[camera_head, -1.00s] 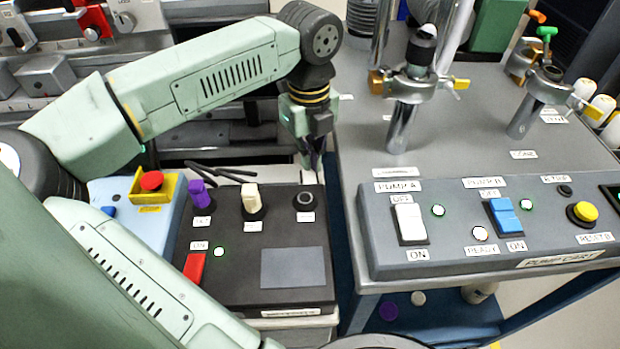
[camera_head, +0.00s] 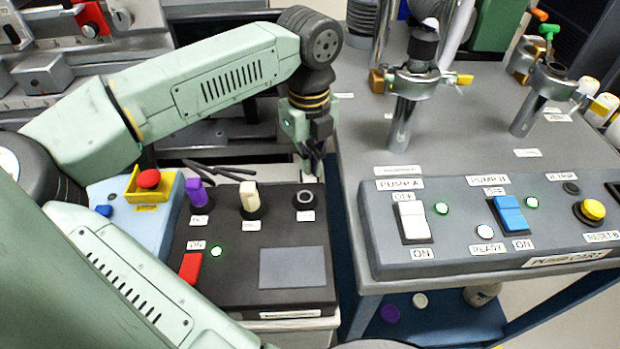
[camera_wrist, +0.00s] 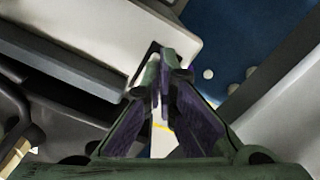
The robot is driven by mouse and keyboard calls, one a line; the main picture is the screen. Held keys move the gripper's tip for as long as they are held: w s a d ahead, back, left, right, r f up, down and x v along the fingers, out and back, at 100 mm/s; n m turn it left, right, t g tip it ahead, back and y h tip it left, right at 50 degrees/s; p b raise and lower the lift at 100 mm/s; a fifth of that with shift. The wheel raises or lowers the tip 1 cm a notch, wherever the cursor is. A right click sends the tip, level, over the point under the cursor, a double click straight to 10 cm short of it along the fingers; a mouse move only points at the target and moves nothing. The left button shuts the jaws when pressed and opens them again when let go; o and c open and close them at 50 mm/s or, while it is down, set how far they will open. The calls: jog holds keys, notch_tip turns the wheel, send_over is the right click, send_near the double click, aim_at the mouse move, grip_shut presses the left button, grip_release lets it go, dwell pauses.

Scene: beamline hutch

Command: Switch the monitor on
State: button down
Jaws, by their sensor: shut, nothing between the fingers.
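A dark control box with a grey screen (camera_head: 292,267) stands below my gripper in the head view; its front label is too blurred to read, so I cannot tell if it is the monitor. On its left side is a red rocker switch (camera_head: 190,267) with an ON label above it. A small lamp (camera_head: 216,251) beside the switch glows green-white. My gripper (camera_head: 313,170) is shut and empty, pointing down just behind the box's back right corner. The wrist view shows its fingertips (camera_wrist: 163,62) together near a pale edge.
A blue box with a red button (camera_head: 149,179) stands left. The pump cart (camera_head: 520,252), with white and blue switches and upright pipes, stands right across a narrow gap.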

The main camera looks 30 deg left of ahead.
jog(key=shift+f+b, duration=0.35)
jog(key=shift+f, duration=0.1)
jog(key=shift+r, duration=0.15)
jog(key=shift+r+p, duration=1.75)
jog(key=shift+r, duration=1.7)
